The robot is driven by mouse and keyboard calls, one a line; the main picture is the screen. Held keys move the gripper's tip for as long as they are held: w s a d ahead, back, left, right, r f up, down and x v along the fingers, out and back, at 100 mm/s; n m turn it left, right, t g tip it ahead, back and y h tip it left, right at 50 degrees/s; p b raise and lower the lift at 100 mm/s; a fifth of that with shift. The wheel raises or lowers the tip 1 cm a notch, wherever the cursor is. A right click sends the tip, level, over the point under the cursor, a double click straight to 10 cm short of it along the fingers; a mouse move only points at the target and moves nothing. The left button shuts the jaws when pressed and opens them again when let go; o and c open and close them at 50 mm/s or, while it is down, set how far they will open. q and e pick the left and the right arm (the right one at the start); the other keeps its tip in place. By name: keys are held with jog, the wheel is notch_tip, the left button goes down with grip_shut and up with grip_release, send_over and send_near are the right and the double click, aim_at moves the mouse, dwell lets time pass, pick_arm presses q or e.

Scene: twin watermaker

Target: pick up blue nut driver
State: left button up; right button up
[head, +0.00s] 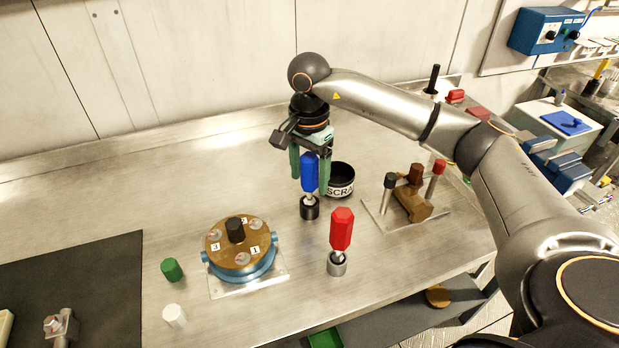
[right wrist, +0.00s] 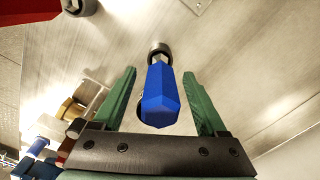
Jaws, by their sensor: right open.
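The blue nut driver (head: 309,174) stands upright in a dark round holder (head: 310,208) on the steel bench. In the right wrist view the blue handle (right wrist: 160,95) shows between the two green fingers. My right gripper (head: 309,184) is open, pointing down from above, with one finger on each side of the blue handle. In the right wrist view the right gripper (right wrist: 158,88) shows gaps between handle and fingers. My left gripper is not in view.
A red nut driver (head: 341,229) stands close by at the front right. A black scrap cup (head: 340,181) is just behind the blue driver. A round brown-topped fixture (head: 238,248) is at left, a valve stand (head: 409,200) at right. The bench behind is clear.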

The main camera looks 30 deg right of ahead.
aim_at(309, 155)
grip_shut()
dwell(0.5)
jog(key=shift+r, duration=0.2)
jog(key=shift+w+r, duration=0.1)
jog(key=shift+r, duration=0.2)
notch_tip(309, 155, up, 2)
jog(key=shift+r+b, duration=0.1)
jog(key=shift+b, duration=0.4)
jog(key=s+a+r, duration=0.9)
jog(key=a+r, duration=0.1)
jog(key=a, duration=0.1)
